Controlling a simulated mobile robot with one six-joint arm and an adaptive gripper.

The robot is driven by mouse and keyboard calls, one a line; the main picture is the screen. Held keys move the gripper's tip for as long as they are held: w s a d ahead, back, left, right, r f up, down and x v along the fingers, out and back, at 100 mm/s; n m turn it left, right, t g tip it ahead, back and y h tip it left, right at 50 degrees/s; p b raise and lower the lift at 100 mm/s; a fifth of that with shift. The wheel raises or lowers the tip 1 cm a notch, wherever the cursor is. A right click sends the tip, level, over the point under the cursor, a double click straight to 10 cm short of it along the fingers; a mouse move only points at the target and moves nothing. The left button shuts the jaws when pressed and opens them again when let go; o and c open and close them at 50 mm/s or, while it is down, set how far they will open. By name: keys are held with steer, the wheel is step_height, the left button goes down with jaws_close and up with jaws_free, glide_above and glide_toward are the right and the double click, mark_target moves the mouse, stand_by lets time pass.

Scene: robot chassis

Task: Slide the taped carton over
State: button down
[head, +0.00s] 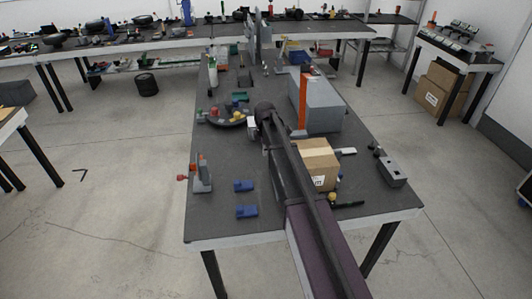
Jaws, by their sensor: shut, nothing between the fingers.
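The taped carton (318,164) is a brown cardboard box with a tape strip across its top and a white label low on its front. It stands on the dark workbench (222,223), right of my arm. My arm reaches up the picture from the bottom edge, just left of the carton, and covers part of the carton's left side. I cannot make out my gripper's fingers; the arm's links hide them. Whether the gripper touches the carton cannot be seen.
A grey case (322,107) with an orange strip stands behind the carton. A grey device (391,170) lies to its right. Blue blocks (245,212) lie left of my arm, with a dark round tray (225,121) farther back. The bench's front right corner is largely clear.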

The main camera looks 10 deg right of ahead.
steer(key=shift+f+b, duration=4.3)
steer(key=shift+f, duration=0.25)
steer(key=shift+d+r, duration=0.15)
steer(key=shift+d, duration=0.9)
steer(key=shift+d+r, duration=0.1)
steer(key=shift+d, duration=0.9)
steer(key=shift+d, duration=0.75)
steer(key=shift+a, duration=0.1)
